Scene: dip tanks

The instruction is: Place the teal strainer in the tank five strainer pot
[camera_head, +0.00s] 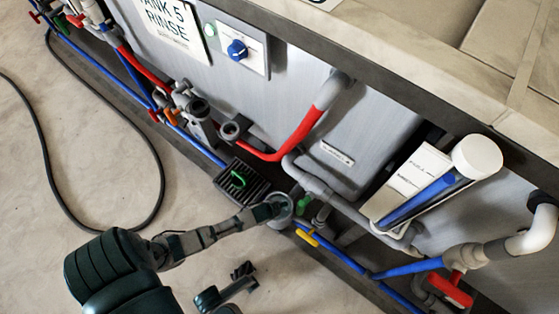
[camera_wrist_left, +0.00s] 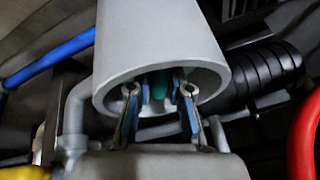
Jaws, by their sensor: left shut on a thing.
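The tank five strainer pot (camera_wrist_left: 163,50) is a grey cylinder, its open round mouth facing me in the left wrist view. In the head view its round grey rim (camera_head: 285,219) shows beside my gripper. My left gripper (camera_wrist_left: 161,102) has both blue-padded fingers reaching into the mouth, shut on the teal strainer (camera_wrist_left: 162,83). Only a small teal patch shows between the fingers; the rest is hidden inside the pot. In the head view the gripper (camera_head: 276,205) is at the pot mouth, and the strainer cannot be made out.
A black crate (camera_head: 228,188) with a green item stands left of the pot. Red (camera_head: 298,135) and blue (camera_head: 322,240) pipes, a yellow handle (camera_head: 307,237) and a green handle (camera_head: 303,204) crowd around it. The tank front (camera_head: 330,100) rises behind. Open floor (camera_head: 60,180) lies left.

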